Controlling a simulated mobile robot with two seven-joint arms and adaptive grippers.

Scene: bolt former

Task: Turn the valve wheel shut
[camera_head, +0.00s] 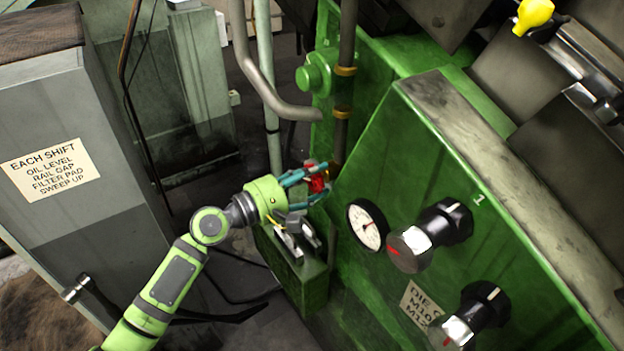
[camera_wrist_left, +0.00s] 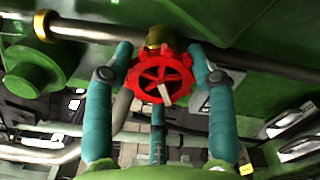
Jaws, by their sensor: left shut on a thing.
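The red valve wheel (camera_wrist_left: 160,79) shows whole in the left wrist view, round with spokes and a pale tag on its lower rim. In the head view the wheel (camera_head: 317,184) is small and partly covered by the fingers. My left gripper (camera_head: 312,180) has its teal fingers on either side of the wheel and is shut on it. In the left wrist view the gripper's fingers (camera_wrist_left: 160,70) flank the wheel's rim left and right. A brass fitting (camera_wrist_left: 157,36) sits behind the wheel on a pipe. My right gripper is not in view.
The green machine panel (camera_head: 420,160) carries a gauge (camera_head: 367,226) and black knobs (camera_head: 431,235) right of the wheel. A bent grey pipe (camera_head: 262,84) hangs above the gripper. A green box (camera_head: 305,282) stands below it. A grey cabinet (camera_head: 65,130) is at left.

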